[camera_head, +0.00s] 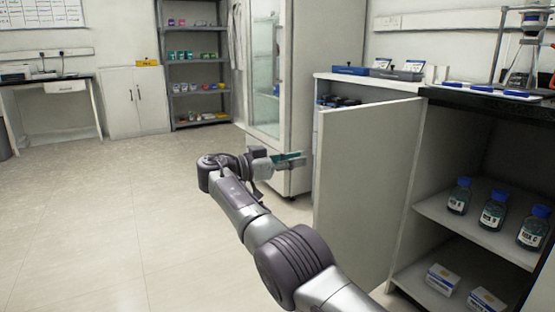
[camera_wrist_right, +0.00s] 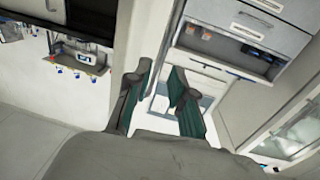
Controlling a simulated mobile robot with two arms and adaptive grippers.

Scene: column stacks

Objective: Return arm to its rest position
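My right arm reaches forward from the bottom of the head view. Its gripper (camera_head: 290,160) is held in the air left of the open cabinet door (camera_head: 365,180), in front of the drawer unit and glass cabinet. In the right wrist view, the two green-padded fingers of the right gripper (camera_wrist_right: 160,100) stand apart with nothing between them. My left gripper is in neither view.
The door stands swung out beside an open cabinet whose upper shelf (camera_head: 470,235) holds bottles with blue caps (camera_head: 493,210). White boxes (camera_head: 442,279) are on the lower level. A glass-front cabinet (camera_head: 265,75) stands behind. The floor (camera_head: 120,220) to the left is clear.

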